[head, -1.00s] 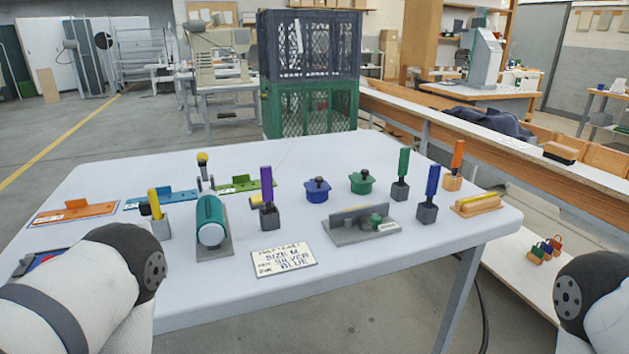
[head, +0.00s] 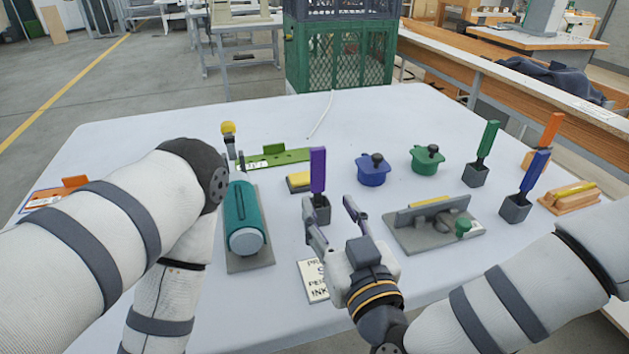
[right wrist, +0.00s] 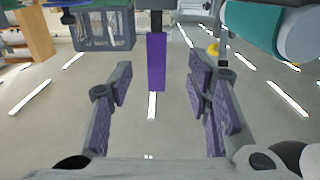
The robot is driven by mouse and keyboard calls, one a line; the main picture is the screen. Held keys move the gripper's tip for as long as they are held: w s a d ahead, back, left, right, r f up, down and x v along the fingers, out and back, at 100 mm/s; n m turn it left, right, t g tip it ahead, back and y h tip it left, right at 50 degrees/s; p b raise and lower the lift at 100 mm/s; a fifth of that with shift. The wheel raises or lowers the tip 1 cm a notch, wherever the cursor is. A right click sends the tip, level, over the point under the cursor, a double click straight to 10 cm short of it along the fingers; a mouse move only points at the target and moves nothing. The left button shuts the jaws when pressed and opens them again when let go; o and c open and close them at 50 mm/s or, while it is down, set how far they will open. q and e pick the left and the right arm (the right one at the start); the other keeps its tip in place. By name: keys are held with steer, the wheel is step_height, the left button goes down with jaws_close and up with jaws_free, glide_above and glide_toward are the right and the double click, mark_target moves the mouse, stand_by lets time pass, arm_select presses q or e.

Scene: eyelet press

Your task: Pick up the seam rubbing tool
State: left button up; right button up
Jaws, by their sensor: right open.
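A purple-handled tool (head: 318,170) stands upright in a small dark grey block (head: 317,210) near the table's middle. It also shows in the right wrist view (right wrist: 157,62), where the handle appears between the fingers and beyond them. My right gripper (head: 330,217) is open and empty, just in front of this tool, with its fingers pointing toward it. No contact with the handle shows. Similar upright tools with green (head: 487,139), blue (head: 533,170) and orange (head: 551,130) handles stand at the right. Which tool is the seam rubbing one is not labelled. My left gripper is outside the picture.
A teal cylinder on a grey base (head: 243,215) stands left of the purple tool. A grey fixture (head: 435,232) is to its right. Blue (head: 372,172) and green (head: 427,160) pots sit behind. A card (head: 314,283) lies partly under my right gripper.

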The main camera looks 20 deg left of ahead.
mark_target(319, 181)
steer(key=x, duration=0.8)
steer(key=shift+w+r+b, duration=0.15)
steer(key=shift+w+b, duration=0.2)
steer(key=shift+r, duration=0.1)
jaws_close()
